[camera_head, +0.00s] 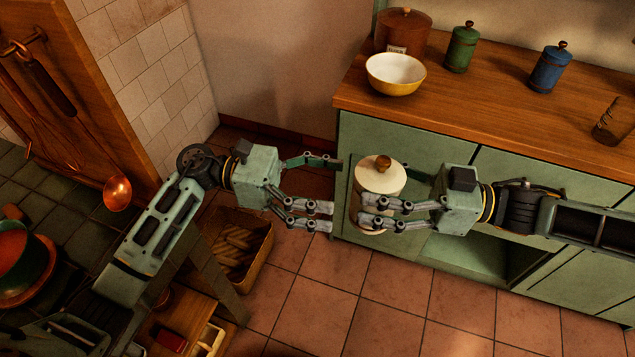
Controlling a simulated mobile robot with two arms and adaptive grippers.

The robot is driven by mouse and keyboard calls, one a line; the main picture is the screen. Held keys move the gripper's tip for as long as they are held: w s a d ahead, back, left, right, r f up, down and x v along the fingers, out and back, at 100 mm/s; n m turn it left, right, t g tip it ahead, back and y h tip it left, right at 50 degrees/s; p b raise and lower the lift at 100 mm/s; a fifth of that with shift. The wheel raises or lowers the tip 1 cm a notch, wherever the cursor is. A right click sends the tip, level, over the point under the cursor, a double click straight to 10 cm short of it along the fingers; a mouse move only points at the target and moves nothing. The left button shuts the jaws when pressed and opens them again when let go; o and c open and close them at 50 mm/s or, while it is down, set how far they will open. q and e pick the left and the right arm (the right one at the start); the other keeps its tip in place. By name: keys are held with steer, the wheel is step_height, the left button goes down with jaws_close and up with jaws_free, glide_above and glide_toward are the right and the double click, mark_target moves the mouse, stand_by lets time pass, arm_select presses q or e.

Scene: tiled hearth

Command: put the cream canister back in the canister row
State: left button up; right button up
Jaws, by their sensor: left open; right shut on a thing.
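The cream canister (381,175), with a pale lid and a brown wooden knob, is upright in the air in front of the green cabinet. My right gripper (368,212) is shut on it, with fingers across its body hiding part of it. My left gripper (325,188) is open and empty just left of the canister, its fingers pointing towards it. On the wooden counter (480,118) stand a green canister (461,50) and a blue canister (549,70), with a wide gap between them. A larger red-brown canister (403,31) stands at the left end of the counter.
A yellow bowl with a white inside (396,74) sits near the counter's front left edge. A basket (240,250) is on the tiled floor below my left arm. The middle of the counter is clear.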

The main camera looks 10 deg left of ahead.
mark_target(351, 191)
arm_select(q)
steer(key=d, duration=0.5)
steer(key=shift+s+d, duration=0.15)
steer(key=shift+d, duration=0.2)
arm_select(e)
steer(key=shift+r, duration=0.1)
arm_select(q)
steer(key=shift+c, duration=0.3)
steer(key=c, duration=1.5)
arm_select(e)
steer(key=shift+s, duration=0.1)
arm_select(q)
steer(key=shift+r, duration=0.1)
steer(key=shift+c, duration=0.2)
arm_select(e)
steer(key=o, duration=1.6)
steer(key=shift+c, duration=0.2)
